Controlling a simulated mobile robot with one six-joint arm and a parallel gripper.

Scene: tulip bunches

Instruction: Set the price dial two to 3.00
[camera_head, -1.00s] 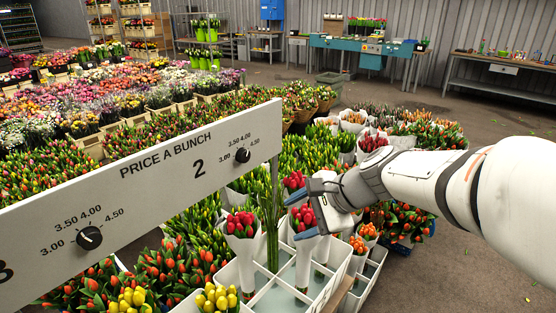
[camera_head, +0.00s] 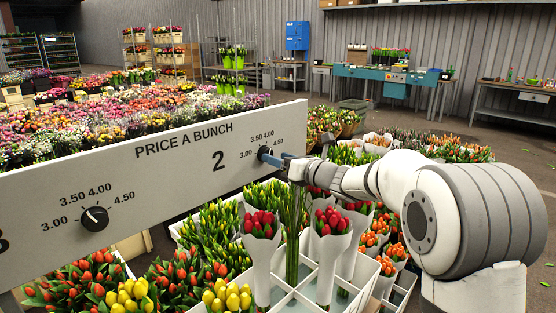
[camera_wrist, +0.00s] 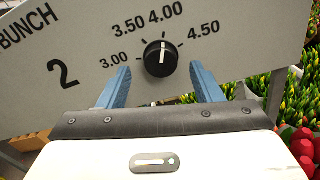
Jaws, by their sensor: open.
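Price dial two is a black round knob (camera_wrist: 161,58) beside the large 2 on the price board. Its white mark points up, about toward 4.00, in the wrist view; the 3.00 label is on its left. My gripper (camera_wrist: 159,71) is open, with one blue finger to the left of the knob and one to the right. Gaps show between both fingers and the knob, so it is not gripped. In the head view the knob (camera_head: 264,152) is partly covered by my gripper (camera_head: 274,158), which reaches it from the right.
The grey price board (camera_head: 130,215) also carries another dial (camera_head: 95,218) at left. Below the board stand wrapped red tulips (camera_head: 262,225) in a white divided crate (camera_head: 315,290). Tulips also fill the area right of the board in the wrist view.

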